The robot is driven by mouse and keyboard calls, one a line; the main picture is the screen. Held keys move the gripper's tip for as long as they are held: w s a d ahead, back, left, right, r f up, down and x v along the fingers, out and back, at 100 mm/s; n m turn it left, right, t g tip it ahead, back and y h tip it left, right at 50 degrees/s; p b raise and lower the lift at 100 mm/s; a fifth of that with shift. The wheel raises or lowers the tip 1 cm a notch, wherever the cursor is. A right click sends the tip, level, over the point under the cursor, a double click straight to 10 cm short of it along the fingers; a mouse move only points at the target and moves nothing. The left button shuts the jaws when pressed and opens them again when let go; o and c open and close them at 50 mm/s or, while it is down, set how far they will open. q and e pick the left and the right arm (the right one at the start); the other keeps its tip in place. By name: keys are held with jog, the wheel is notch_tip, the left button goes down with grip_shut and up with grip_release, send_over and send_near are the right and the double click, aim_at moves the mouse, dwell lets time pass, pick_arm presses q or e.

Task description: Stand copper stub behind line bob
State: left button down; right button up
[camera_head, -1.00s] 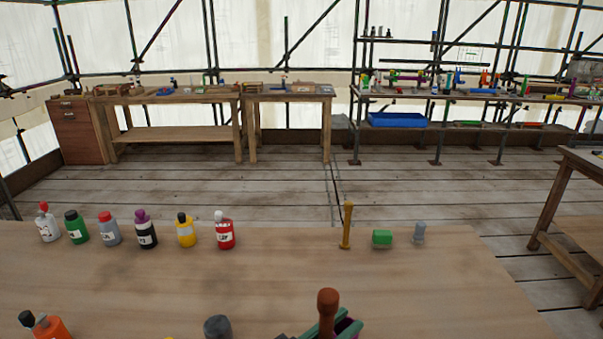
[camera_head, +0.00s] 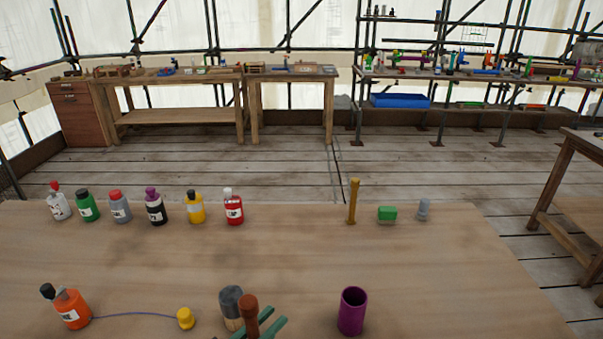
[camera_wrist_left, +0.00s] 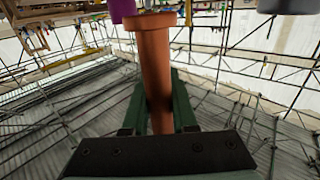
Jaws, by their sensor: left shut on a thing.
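The copper stub (camera_head: 250,313) is a brown-orange cylinder with a wider rim, held upright between the green fingers of my left gripper (camera_head: 262,327). The left wrist view shows the stub (camera_wrist_left: 155,75) close up between the fingers (camera_wrist_left: 158,105). The line bob seems to be the small yellow piece (camera_head: 185,318) on a blue line from an orange bottle (camera_head: 71,309). The stub is to the right of it, apart from it. The stub's lower end is hidden in the head view, so I cannot tell whether it touches the table. My right gripper is not in view.
A grey-topped wooden piece (camera_head: 231,303) stands just left of the stub. A purple cup (camera_head: 352,312) stands to its right. The table's middle (camera_head: 290,255) is clear.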

pick_arm(q)
jog(key=s+a+r+n+t+y, duration=0.1)
jog(key=a+r+n+t+y, duration=0.1)
jog(key=a, duration=0.5)
jog(key=s+a+r+n+t+y, duration=0.1)
jog(key=a+r+n+t+y, duration=0.1)
jog(key=a+r+n+y, duration=0.2)
jog(key=shift+a+r+n+y, duration=0.15)
jog(key=shift+a+n+y, duration=1.05)
jog(key=shift+y, duration=1.5)
jog(key=shift+a+m, duration=0.25)
jog(key=shift+m, duration=0.05)
